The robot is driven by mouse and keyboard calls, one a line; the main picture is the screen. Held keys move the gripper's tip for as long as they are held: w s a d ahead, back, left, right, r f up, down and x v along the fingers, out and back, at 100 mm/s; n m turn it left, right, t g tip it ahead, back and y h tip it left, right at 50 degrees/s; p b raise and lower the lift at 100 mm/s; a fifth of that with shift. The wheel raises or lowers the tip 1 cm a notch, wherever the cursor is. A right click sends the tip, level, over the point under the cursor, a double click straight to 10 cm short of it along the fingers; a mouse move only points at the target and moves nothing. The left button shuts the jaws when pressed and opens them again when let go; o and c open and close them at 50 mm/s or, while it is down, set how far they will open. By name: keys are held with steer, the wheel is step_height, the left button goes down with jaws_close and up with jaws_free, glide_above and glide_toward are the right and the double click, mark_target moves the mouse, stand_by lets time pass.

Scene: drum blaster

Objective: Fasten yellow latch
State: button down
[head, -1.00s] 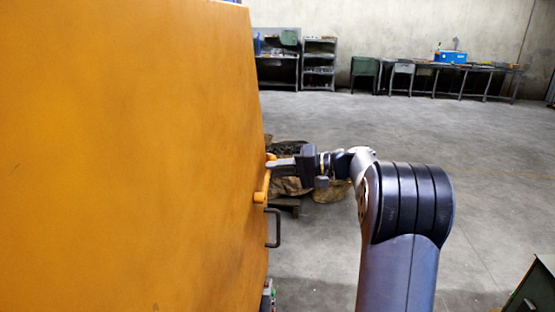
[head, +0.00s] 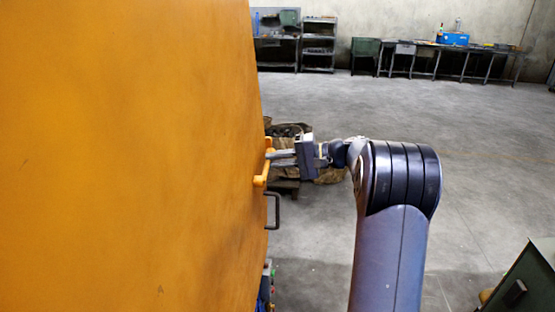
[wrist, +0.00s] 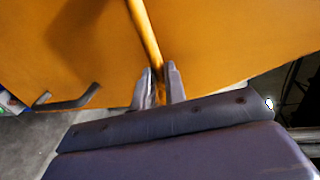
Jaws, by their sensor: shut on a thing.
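The yellow latch (head: 263,168) is a slim bar on the right edge of a large orange-yellow panel (head: 130,150). In the wrist view the latch (wrist: 145,32) runs down from the top edge to between my fingers. My gripper (head: 272,155) reaches it from the right and is shut on its lower part in the wrist view (wrist: 160,88). The fingers hide the end of the latch. Whether the latch is seated in a catch cannot be told.
A black handle (head: 274,211) sticks out of the panel just below the latch. Brown sacks (head: 293,160) lie on a pallet behind my gripper. A dark green box (head: 525,285) stands at the lower right. Open concrete floor (head: 470,150) lies to the right.

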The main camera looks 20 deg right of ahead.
steer(key=c, duration=1.5)
jaws_free()
steer(key=shift+o, duration=0.2)
steer(key=shift+d, duration=0.1)
steer(key=b+v, duration=0.2)
steer(key=v, duration=0.8)
steer(key=shift+s+d, duration=0.15)
steer(key=shift+d, duration=0.1)
